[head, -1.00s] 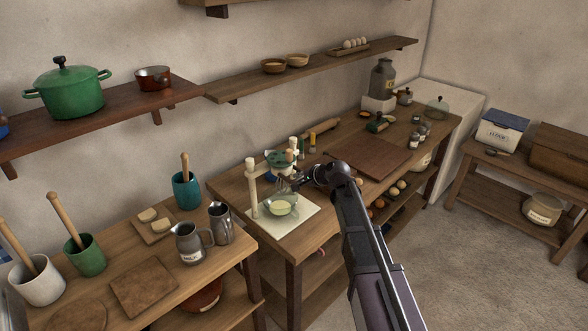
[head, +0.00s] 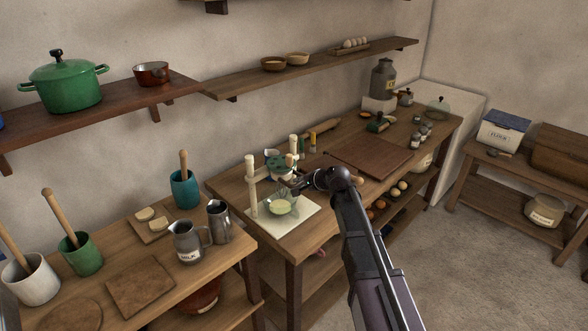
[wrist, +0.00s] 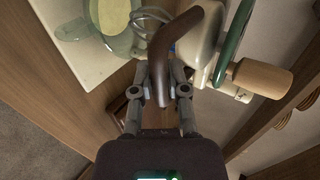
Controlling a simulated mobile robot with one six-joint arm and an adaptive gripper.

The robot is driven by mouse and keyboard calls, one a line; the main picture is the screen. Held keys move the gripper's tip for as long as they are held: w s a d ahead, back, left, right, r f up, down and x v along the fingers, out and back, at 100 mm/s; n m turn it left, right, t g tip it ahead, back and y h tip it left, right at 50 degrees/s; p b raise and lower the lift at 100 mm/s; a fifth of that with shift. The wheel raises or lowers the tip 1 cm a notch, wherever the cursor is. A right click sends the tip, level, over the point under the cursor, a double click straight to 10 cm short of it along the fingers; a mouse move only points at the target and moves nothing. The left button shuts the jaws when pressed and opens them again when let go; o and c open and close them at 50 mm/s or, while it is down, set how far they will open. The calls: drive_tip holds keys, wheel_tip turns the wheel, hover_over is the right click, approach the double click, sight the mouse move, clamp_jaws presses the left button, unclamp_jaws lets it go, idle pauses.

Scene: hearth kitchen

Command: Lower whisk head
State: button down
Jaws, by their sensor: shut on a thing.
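The whisk stand has cream posts (head: 252,188) and stands on a pale base (head: 298,222) on the wooden table. Its whisk head (head: 281,165) with a green wheel sits between the posts; the wheel also shows edge-on in the wrist view (wrist: 232,42), beside a wooden knob (wrist: 262,78). The wire whisk (wrist: 150,18) hangs over a glass bowl (head: 280,207) of pale yellow liquid; how deep it reaches is unclear. My gripper (wrist: 163,88) is shut on the dark curved handle (wrist: 174,50) of the head. In the head view, my gripper (head: 297,186) is right of the whisk.
A milk jug (head: 188,243) and a metal pitcher (head: 219,222) stand on the nearer table at left. A wall shelf (head: 310,70) runs above.

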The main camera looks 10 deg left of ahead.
drive_tip(key=shift+f+b, duration=2.3)
drive_tip(key=shift+f, duration=0.2)
drive_tip(key=c, duration=0.5)
unclamp_jaws()
drive_tip(key=shift+r, duration=0.15)
drive_tip(key=p+v, duration=0.4)
drive_tip(key=v, duration=0.3)
drive_tip(key=shift+s, duration=0.1)
